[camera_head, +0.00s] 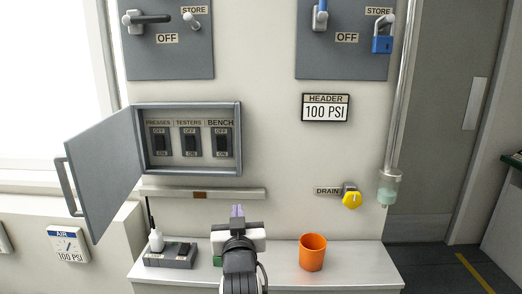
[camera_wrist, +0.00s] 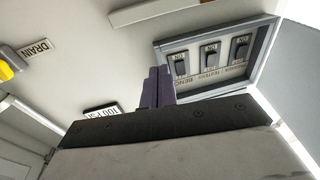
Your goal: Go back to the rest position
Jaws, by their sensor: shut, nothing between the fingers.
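My gripper (camera_head: 238,211) is in front of the wall panel, above the bench, in the head view. Its purple fingers point toward the wall and are together with nothing between them. In the wrist view my gripper (camera_wrist: 158,72) also shows shut, with the switch box behind its fingers. The switch box (camera_head: 190,175) has its grey door (camera_head: 104,178) swung open to the left. Its three switches are labelled PRESSES, TESTERS and BENCH. My gripper is below and to the right of the box, apart from it in the head view.
A yellow drain knob (camera_head: 351,197) and a clear bowl (camera_head: 389,187) are at right. Two lever handles (camera_head: 150,18) (camera_head: 320,18) sit above, the right one with a blue padlock (camera_head: 382,43) beside it.

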